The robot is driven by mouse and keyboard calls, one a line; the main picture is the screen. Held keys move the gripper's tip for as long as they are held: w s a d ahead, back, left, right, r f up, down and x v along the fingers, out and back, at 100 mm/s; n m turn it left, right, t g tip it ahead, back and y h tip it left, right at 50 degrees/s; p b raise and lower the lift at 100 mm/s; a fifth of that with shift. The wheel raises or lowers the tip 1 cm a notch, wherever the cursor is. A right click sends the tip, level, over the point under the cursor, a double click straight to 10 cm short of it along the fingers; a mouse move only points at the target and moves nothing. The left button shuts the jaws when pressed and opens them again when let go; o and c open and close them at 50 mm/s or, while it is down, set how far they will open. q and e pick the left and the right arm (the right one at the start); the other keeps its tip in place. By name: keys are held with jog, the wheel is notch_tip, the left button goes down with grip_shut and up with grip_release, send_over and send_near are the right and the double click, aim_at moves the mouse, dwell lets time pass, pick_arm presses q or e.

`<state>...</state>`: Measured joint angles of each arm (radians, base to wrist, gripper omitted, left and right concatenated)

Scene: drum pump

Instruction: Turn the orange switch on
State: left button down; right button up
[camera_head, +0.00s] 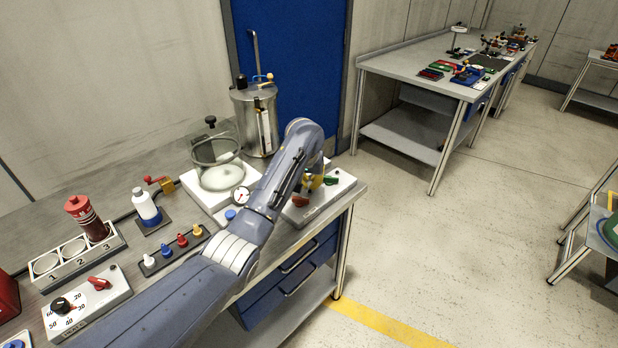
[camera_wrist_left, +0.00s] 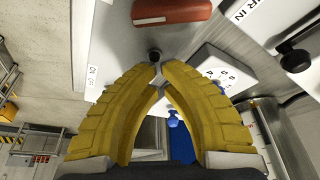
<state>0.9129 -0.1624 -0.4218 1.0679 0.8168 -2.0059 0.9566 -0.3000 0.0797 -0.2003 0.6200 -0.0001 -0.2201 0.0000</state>
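The orange-red switch handle (camera_head: 300,201) sits on the front left part of a light grey box at the table's right end. It also shows at the top of the left wrist view (camera_wrist_left: 172,12) as a rounded bar. My left gripper (camera_head: 313,183) is over this box, just behind the handle and partly hidden by my own arm. A small dark round knob (camera_wrist_left: 155,55) lies just beyond the tips. My right gripper is not in view.
A green part (camera_head: 331,180) is on the same box, close to my fingers. A gauge (camera_head: 242,195), a glass vessel (camera_head: 215,160) and a steel drum (camera_head: 256,118) stand left of and behind it.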

aim_at(309, 195)
pick_arm(q)
jog(key=shift+s+a, duration=0.15)
jog(key=shift+s, duration=0.75)
jog(key=shift+s+a, duration=0.15)
jog(key=shift+s, duration=0.75)
jog(key=shift+s+a, duration=0.1)
jog(key=shift+d+m, duration=0.2)
jog(key=shift+m, duration=0.1)
